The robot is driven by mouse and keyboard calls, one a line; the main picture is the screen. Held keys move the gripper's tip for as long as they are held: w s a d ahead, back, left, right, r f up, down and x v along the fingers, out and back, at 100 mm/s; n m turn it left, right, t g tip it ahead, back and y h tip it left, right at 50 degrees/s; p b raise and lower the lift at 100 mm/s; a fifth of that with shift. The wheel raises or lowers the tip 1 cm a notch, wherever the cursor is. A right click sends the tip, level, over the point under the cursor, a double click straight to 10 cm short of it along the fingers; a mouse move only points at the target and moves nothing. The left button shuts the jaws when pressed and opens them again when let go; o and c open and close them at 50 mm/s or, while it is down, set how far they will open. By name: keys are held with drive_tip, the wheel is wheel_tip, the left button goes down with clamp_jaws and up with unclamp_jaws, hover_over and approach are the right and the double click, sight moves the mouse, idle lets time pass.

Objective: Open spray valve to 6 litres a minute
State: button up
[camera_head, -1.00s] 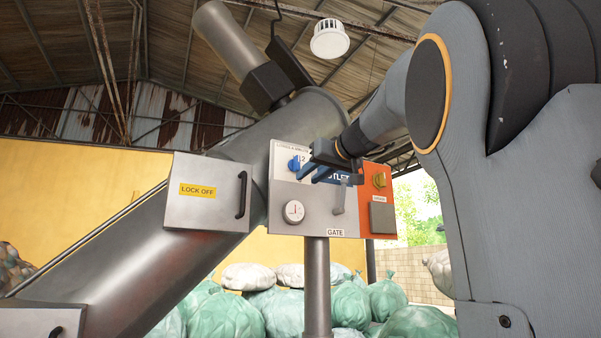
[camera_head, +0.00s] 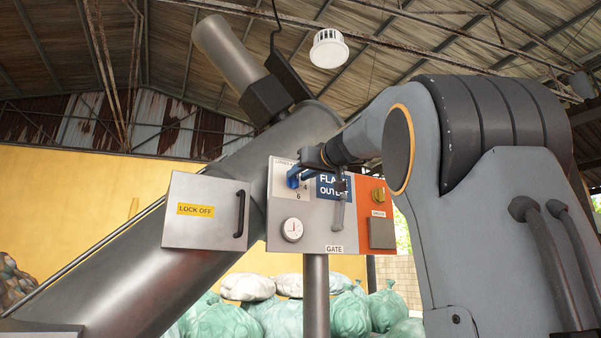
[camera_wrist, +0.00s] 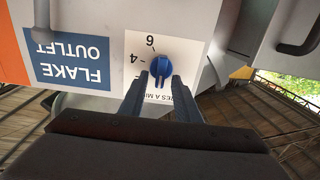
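The blue spray valve knob (camera_wrist: 160,68) sits on a white dial plate (camera_wrist: 188,50) marked with 4 and 6, upside down in the wrist view. I cannot tell exactly which mark the knob points at. My gripper (camera_wrist: 161,80) is open, its two dark fingers pointing at the knob. Their tips lie either side of its near edge, with a gap to each side; whether they reach around it in depth is unclear.
The grey panel (camera_head: 316,228) stands on a post and carries a FLAKE OUTLET sign (camera_head: 330,187), a gauge (camera_head: 292,229) and a gate lever (camera_head: 339,212). An orange section (camera_head: 370,190) has a yellow knob. A LOCK OFF box (camera_head: 206,232) with a handle is at left.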

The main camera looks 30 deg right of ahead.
drive_tip(key=shift+c, duration=0.5)
clamp_jaws()
